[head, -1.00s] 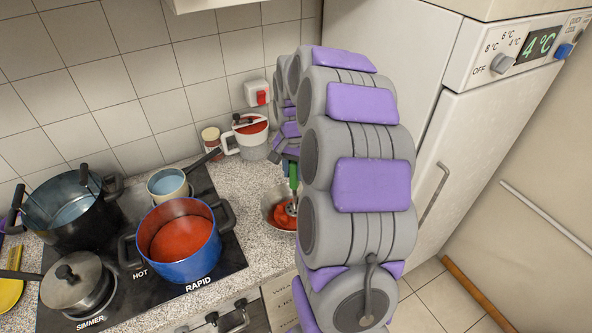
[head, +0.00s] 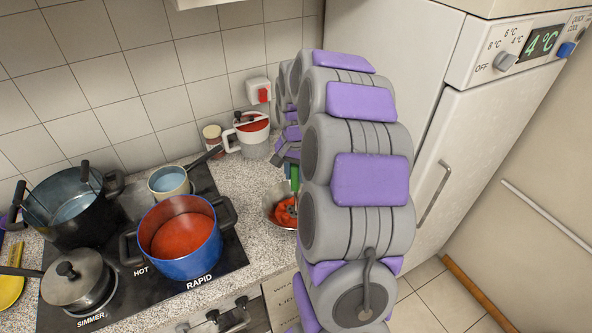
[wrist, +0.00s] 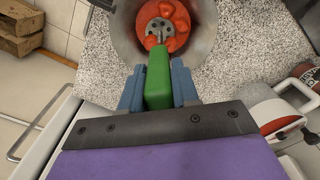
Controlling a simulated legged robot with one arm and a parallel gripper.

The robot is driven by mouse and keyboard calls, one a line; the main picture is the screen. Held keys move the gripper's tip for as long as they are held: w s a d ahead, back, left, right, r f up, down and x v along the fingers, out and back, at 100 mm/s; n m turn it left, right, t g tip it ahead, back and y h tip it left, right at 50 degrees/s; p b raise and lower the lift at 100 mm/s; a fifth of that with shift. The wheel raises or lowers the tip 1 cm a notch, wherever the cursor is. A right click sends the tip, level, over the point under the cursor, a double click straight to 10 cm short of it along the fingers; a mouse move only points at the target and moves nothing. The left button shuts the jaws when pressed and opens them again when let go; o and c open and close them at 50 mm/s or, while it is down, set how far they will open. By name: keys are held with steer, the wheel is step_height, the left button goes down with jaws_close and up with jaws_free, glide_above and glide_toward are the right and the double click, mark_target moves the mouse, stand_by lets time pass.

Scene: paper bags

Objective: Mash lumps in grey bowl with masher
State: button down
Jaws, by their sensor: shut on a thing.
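The grey bowl (wrist: 201,52) stands on the speckled counter and holds red lumps (wrist: 178,14) in red sauce. In the head view the bowl (head: 270,204) is partly hidden behind my arm. The masher has a green handle (wrist: 158,78) and a round grey metal head with holes (wrist: 158,30). Its head is down in the bowl among the red lumps. My gripper (wrist: 157,86) is shut on the green handle, one blue finger on each side. Whether the masher head presses on the bowl's bottom cannot be told.
A blue pot (head: 188,254) of red sauce, a black pot (head: 62,232), a small saucepan (head: 172,196) and a lidded pan (head: 72,284) stand on the hob at left. A white jug (head: 252,140) stands behind the bowl. The fridge (head: 385,110) is at right.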

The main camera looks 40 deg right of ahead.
steer(key=shift+d+f, duration=0.2)
steer(key=shift+f, duration=0.55)
steer(key=shift+a+f, duration=0.15)
steer(key=shift+f, duration=0.35)
stand_by(0.9)
steer(key=shift+r, duration=0.1)
steer(key=shift+r+p, duration=0.3)
steer(key=shift+r, duration=1.05)
